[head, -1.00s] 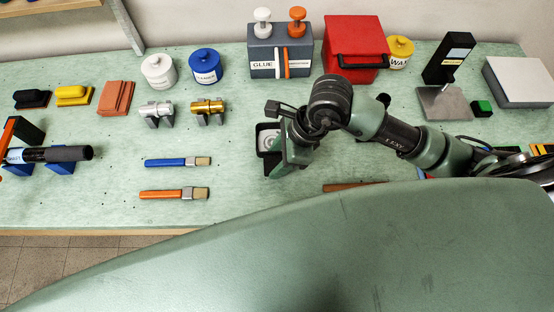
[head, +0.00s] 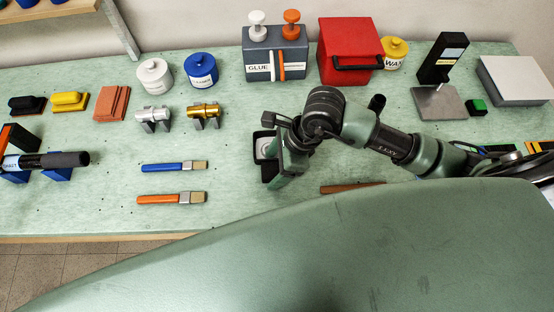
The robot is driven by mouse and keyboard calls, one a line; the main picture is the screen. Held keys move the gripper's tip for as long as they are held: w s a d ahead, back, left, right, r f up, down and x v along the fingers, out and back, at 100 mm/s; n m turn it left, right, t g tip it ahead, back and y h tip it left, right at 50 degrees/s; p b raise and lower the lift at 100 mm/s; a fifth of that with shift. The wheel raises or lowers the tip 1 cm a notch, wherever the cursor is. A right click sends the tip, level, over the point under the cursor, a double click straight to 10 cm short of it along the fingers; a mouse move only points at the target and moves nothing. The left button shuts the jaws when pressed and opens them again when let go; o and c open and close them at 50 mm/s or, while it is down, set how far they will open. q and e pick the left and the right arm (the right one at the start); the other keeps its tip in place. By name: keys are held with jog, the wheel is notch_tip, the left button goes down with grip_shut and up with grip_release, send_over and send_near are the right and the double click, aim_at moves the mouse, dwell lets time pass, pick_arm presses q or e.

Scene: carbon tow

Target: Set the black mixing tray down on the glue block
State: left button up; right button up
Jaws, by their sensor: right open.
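The black mixing tray (head: 257,151) is a small dark square dish with a pale grey inside. It appears to rest on the green bench, in front of the glue block. My right gripper (head: 276,164) is open at the tray's right side and hides part of it; I cannot tell whether the fingers touch it. The glue block (head: 262,48) is dark grey with a GLUE label, a white and an orange knob on top, and white and orange sticks at its front. My left gripper is out of view.
A red box (head: 347,45) stands right of the glue block, and a blue-lidded jar (head: 202,70) left of it. A blue brush (head: 172,167) and an orange brush (head: 170,198) lie left of the tray. Bare bench lies between tray and glue block.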

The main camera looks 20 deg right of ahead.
jog(key=b+v, duration=0.2)
jog(key=v, duration=1)
jog(key=shift+r, duration=0.15)
